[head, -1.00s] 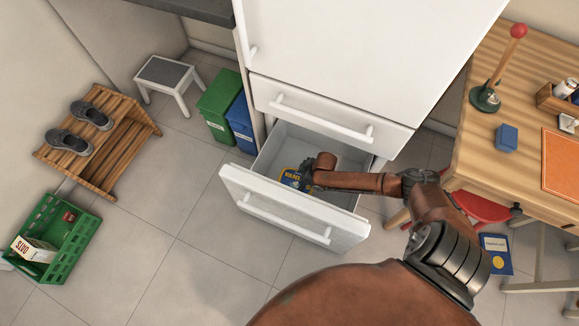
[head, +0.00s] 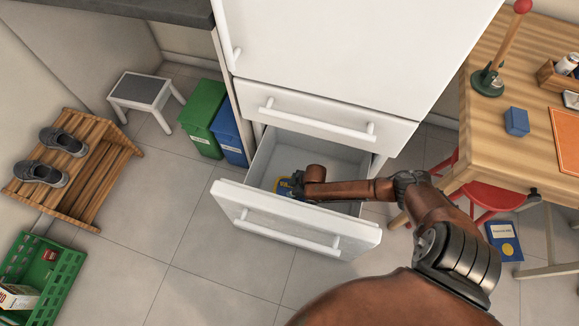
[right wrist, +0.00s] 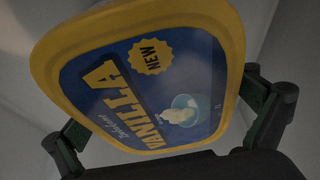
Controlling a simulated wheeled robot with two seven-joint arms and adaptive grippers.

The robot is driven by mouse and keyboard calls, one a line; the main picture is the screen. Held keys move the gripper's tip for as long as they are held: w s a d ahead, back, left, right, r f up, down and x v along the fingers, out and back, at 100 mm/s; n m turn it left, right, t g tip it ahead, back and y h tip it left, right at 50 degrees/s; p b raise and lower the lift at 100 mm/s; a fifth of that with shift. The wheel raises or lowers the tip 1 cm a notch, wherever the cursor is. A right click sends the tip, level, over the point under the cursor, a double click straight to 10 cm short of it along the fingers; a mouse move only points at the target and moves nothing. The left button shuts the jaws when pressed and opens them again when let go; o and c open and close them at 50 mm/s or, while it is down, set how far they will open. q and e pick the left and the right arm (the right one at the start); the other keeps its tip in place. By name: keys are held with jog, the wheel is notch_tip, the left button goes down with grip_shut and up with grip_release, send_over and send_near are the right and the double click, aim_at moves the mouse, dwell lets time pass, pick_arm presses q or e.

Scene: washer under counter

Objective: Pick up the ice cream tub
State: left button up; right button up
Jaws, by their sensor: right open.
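The ice cream tub (head: 283,187) lies inside the open bottom freezer drawer (head: 340,238), partly hidden by my right gripper (head: 297,187). In the right wrist view the tub (right wrist: 150,80) fills the middle, with a yellow rim and a blue lid marked "VANILLA" and "NEW". My right gripper reaches down into the drawer. Its dark fingers are open, one on each side of the tub. I cannot tell whether they touch it. My left gripper is not in view.
The white fridge (head: 340,50) rises behind the drawer. Green (head: 205,118) and blue (head: 230,136) bins stand left of it. A wooden table (head: 480,150) and red stool (head: 488,196) are at right. A shoe rack (head: 100,165) and green crate (head: 62,290) are at left.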

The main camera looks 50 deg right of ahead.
jog(key=shift+w+f, duration=0.15)
jog(key=shift+c, duration=0.6)
jog(key=c, duration=1.6)
